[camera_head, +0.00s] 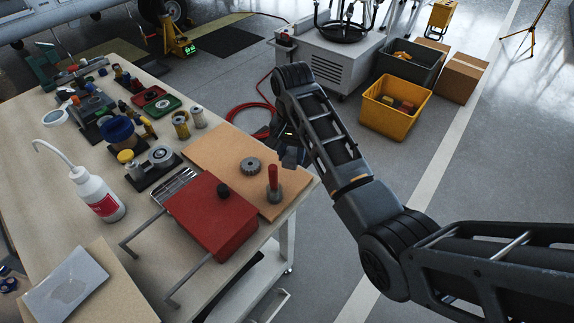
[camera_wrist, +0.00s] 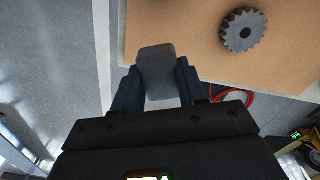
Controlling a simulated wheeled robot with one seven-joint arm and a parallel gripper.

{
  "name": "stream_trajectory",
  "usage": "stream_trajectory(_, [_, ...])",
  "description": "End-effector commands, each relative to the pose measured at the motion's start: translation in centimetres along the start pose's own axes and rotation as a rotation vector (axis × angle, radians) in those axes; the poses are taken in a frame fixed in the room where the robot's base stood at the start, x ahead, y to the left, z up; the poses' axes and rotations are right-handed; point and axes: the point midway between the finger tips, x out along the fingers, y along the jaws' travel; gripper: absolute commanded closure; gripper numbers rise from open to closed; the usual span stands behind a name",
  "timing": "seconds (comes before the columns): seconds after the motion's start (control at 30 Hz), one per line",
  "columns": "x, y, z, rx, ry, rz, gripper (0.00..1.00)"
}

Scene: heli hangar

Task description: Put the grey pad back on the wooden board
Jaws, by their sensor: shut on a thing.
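A grey pad (camera_wrist: 156,62) with a rounded end is held between the two fingers of my gripper (camera_wrist: 158,72) in the wrist view. My gripper is shut on its sides. The tan wooden board (camera_head: 215,150) lies on the workbench in the head view; it also fills the top of the wrist view (camera_wrist: 185,30). The pad overlaps the board's edge near a corner in the wrist view; whether it touches the board I cannot tell. In the head view my gripper (camera_head: 290,152) is at the board's right edge, mostly hidden by my arm.
A dark gear (camera_head: 250,167) and a red-handled tool (camera_head: 273,184) stand on the board. A red box (camera_head: 212,215) with metal rods sits in front, over part of the board. The bench's left side is crowded with tools, jars and a white bottle (camera_head: 95,193).

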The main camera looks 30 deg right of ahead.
Motion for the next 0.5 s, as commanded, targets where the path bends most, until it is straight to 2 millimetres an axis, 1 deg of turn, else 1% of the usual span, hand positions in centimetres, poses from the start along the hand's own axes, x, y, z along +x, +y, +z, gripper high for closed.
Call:
stream_trajectory(0.1, [0.6,-0.9,0.2,0.000,0.000,0.000,0.83])
stream_trajectory(0.2, [1.1,-1.1,0.3,0.000,-0.001,0.000,0.83])
stream_trajectory(0.4, [3.8,-1.1,0.3,0.001,-0.002,0.001,0.83])
stream_trajectory(0.5, [4.6,-1.1,0.3,0.001,0.000,0.000,0.83])
